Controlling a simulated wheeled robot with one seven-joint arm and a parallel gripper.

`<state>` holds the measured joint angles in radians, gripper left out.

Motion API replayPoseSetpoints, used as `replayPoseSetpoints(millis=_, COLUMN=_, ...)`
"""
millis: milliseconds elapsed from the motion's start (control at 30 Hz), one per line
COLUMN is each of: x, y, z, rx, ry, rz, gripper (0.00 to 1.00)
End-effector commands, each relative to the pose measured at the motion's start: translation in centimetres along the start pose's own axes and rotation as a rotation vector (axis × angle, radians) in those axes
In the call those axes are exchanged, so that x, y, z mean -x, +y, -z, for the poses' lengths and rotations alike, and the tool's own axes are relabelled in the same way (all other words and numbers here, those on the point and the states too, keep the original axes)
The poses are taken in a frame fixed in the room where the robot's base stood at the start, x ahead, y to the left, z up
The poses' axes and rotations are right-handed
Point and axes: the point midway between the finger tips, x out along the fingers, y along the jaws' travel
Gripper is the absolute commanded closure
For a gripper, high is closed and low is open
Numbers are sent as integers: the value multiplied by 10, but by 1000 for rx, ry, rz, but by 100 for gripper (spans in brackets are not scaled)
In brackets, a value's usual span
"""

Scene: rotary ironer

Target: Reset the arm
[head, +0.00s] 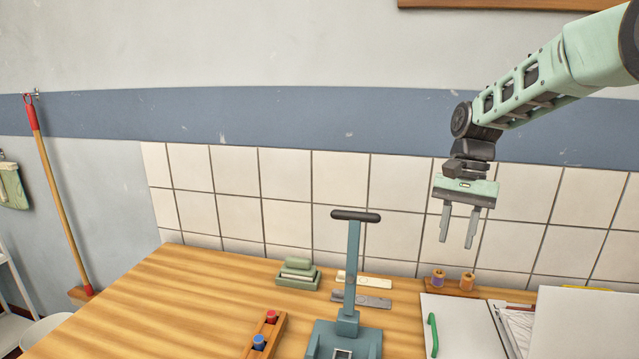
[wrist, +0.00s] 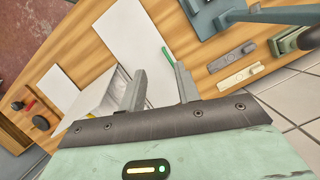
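My gripper (head: 459,225) hangs from my pale green arm at the upper right of the head view, fingers pointing down. It is open and empty, raised above the back of the wooden table (head: 150,300). In the wrist view my gripper (wrist: 160,92) shows its two grey fingers apart with nothing between them. Below them lie the table and a white board with a green handle.
A blue-grey press with an upright lever (head: 352,265) stands at the table's front middle. Spools (head: 467,281), a green block (head: 298,272), a tray with red and blue knobs (head: 265,335) and a white board (head: 460,330) surround it. The table's left is clear.

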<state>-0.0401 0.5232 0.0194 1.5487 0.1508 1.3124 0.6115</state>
Motion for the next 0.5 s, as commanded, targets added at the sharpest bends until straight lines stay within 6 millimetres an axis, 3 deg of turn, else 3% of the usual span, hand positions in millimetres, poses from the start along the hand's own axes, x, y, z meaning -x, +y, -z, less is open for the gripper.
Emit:
replayPoseSetpoints(millis=33, x=-12, y=-9, z=-31, rx=102, ry=13, rz=3, gripper=68)
replayPoseSetpoints(millis=233, x=-62, y=-17, z=-145, rx=517, ry=82, rz=1, gripper=68)
replayPoseSetpoints(millis=400, x=-112, y=10, z=-229, rx=867, ry=155, rz=-31, gripper=68)
replayPoseSetpoints(millis=500, x=-139, y=34, z=-262, rx=1041, ry=196, rz=-57, gripper=68)
